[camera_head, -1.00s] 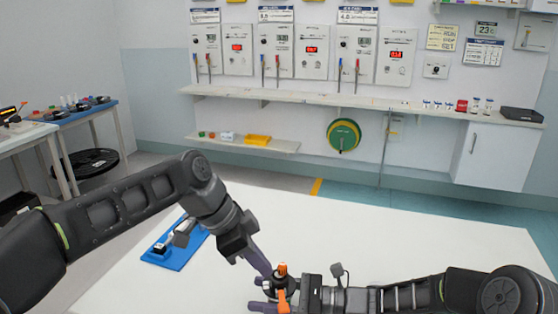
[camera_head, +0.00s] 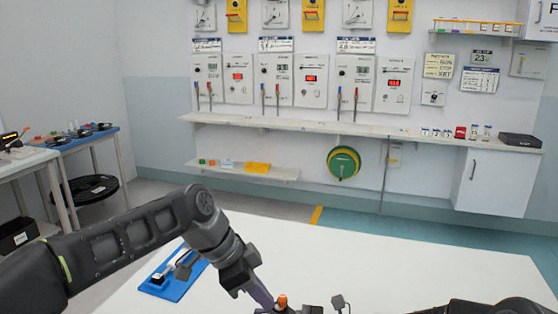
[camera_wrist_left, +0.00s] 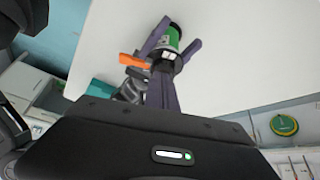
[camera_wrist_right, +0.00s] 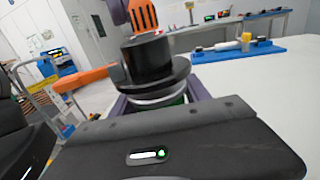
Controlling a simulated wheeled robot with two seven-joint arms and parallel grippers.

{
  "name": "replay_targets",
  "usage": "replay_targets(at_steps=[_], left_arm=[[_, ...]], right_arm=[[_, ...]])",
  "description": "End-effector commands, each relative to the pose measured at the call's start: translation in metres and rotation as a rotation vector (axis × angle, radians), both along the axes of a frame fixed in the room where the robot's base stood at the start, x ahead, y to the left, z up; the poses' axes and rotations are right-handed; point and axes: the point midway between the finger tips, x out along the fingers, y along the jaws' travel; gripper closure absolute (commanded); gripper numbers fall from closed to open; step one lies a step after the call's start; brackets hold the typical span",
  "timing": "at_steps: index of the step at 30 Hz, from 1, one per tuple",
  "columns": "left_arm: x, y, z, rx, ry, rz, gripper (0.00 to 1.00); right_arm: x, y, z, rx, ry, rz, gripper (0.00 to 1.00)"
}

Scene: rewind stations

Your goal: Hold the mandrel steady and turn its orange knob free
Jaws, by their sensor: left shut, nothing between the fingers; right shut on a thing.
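The mandrel has a black flanged top (camera_wrist_right: 155,65) and a green body, which shows in the left wrist view (camera_wrist_left: 172,35). Its orange knob (camera_wrist_right: 143,14) stands on the black top and also shows in the head view (camera_head: 282,299). An orange lever (camera_wrist_right: 85,78) sticks out sideways; it also shows in the left wrist view (camera_wrist_left: 134,62). My right gripper (camera_wrist_right: 160,100) is shut around the body below the flange. My left gripper (camera_head: 264,298) is shut and empty, its purple fingers close beside the knob. I cannot tell whether they touch it.
A blue tray (camera_head: 178,286) with small parts lies on the white table (camera_head: 380,262), left of the mandrel and behind my left arm. The table is clear at the back and right. A wall shelf (camera_head: 350,128) and side bench (camera_head: 82,140) stand beyond.

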Motion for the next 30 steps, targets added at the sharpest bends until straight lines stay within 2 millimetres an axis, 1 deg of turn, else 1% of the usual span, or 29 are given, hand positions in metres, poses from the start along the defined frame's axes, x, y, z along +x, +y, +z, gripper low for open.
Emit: replay_targets(at_steps=[16,30], left_arm=[[0.0037,-0.0055,-0.0002,0.0,0.001,0.0,1.0],[0.0042,-0.0056,-0.0002,0.0,0.0,0.0,1.0]], right_arm=[[0.0003,-0.0002,0.0,0.0,0.0,-0.001,0.99],[0.0003,-0.0002,0.0,0.0,0.0,-0.001,0.99]])
